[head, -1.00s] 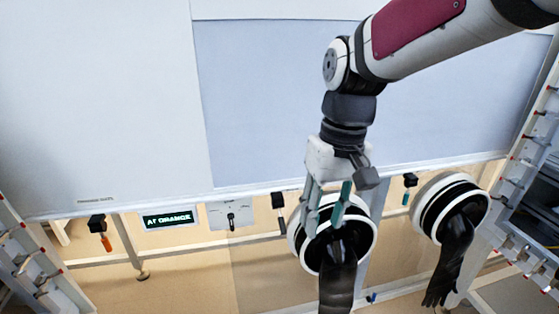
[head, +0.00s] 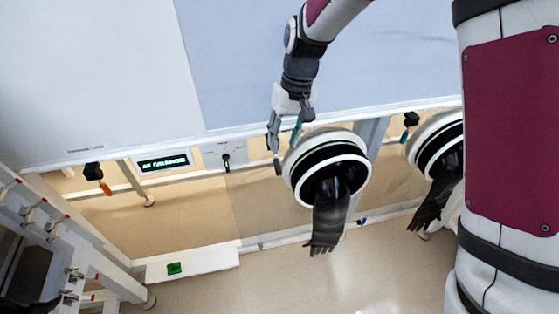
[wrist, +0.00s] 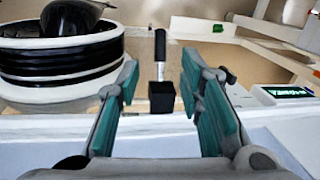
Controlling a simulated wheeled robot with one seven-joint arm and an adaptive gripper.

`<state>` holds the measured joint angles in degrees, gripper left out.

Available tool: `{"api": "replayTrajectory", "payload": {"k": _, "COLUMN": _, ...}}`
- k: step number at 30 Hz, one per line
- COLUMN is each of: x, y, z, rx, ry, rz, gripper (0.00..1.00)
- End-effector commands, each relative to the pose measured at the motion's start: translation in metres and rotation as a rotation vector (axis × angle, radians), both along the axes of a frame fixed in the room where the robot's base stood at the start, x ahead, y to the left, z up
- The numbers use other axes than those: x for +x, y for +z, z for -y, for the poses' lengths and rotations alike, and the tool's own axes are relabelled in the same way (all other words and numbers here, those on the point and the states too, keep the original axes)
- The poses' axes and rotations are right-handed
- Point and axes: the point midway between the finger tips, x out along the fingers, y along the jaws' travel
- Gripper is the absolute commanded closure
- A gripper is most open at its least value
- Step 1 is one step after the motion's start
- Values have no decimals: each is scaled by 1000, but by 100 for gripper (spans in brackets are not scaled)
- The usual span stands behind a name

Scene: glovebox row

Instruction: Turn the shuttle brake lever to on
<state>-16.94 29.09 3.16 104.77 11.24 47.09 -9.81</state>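A black-handled lever on a black block (wrist: 162,97) is under the glovebox's front edge, between the left glove port and a small pale panel. In the wrist view its handle points up the picture, between my fingers but beyond them. In the head view my gripper hides most of it; its dark handle end (head: 277,168) shows below the fingers. My gripper (head: 284,141) is open and empty, its teal pads apart on either side of the lever's line. No lever label is readable, so I cannot tell which is the shuttle brake.
The left glove port (head: 326,170), with a hanging black glove, is close right of my gripper. The panel (head: 224,154) has a small black switch. Further left are a green-lit display (head: 163,163) and an orange-handled lever (head: 97,178). A teal-handled lever (head: 409,121) is right.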

Motion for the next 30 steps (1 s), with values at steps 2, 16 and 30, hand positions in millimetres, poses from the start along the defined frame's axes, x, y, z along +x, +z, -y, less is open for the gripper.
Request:
{"api": "replayTrajectory", "payload": {"k": 2, "x": -2, "y": -17, "z": -2, "rx": -1, "ry": 0, "rz": -5, "gripper": 66}}
{"api": "replayTrajectory", "payload": {"k": 16, "x": -5, "y": -80, "z": -12, "rx": 0, "ry": -1, "rz": -1, "gripper": 66}}
{"api": "replayTrajectory", "payload": {"k": 30, "x": -5, "y": -83, "z": -13, "rx": 0, "ry": -1, "rz": 0, "gripper": 93}}
